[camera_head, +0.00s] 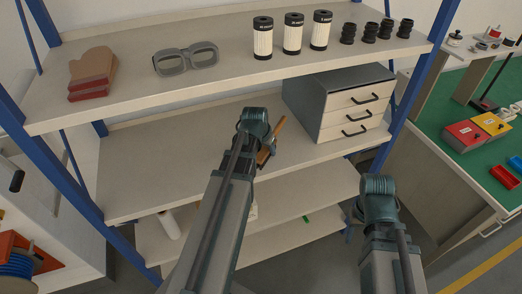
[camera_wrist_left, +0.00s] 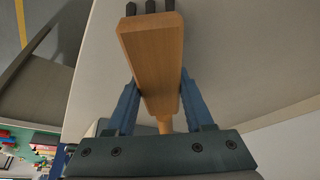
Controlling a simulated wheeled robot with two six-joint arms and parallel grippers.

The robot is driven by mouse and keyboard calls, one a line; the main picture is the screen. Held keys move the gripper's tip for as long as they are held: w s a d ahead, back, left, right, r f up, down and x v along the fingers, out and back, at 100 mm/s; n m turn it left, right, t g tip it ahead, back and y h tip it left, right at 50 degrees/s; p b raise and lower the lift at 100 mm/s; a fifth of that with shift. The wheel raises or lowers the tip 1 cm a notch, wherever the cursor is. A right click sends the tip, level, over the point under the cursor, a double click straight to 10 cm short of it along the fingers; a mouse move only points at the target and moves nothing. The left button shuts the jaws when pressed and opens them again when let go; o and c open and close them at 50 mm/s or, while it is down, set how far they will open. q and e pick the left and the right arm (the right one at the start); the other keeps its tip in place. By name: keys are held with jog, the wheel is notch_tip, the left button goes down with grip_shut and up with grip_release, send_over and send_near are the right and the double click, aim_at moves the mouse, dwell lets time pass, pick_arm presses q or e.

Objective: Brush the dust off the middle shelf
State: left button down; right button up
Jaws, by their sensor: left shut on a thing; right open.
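The middle shelf (camera_head: 150,175) is a pale board in a blue-framed rack; I cannot make out dust on it. My left gripper (camera_head: 266,148) is over the right part of its bare surface, left of the drawer unit. It is shut on a wooden brush (camera_head: 274,138). In the left wrist view the brush (camera_wrist_left: 155,60) sits between the blue fingers of the left gripper (camera_wrist_left: 160,98), with dark tufts at its far end. I cannot tell if it touches the shelf. My right gripper (camera_head: 378,190) is open, to the right, in front of the rack; its fingertips are mostly hidden.
A grey drawer unit (camera_head: 345,105) stands on the right of the middle shelf. The upper shelf (camera_head: 215,72) holds gloves (camera_head: 92,75), goggles (camera_head: 186,60), white-and-black canisters (camera_head: 292,34) and black parts (camera_head: 368,32). A green-topped bench (camera_head: 448,95) stands at the right. The middle shelf's left is clear.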

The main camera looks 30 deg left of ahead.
aim_at(278, 149)
pick_arm(q)
jog(key=shift+w+d, duration=0.7)
jog(key=shift+w, duration=0.2)
jog(key=shift+w+d, duration=0.65)
jog(key=shift+w, duration=0.2)
jog(key=shift+r, duration=0.1)
notch_tip(278, 149, up, 6)
jog(key=p, duration=0.6)
jog(key=shift+s, duration=0.1)
notch_tip(278, 149, up, 3)
jog(key=p, duration=0.3)
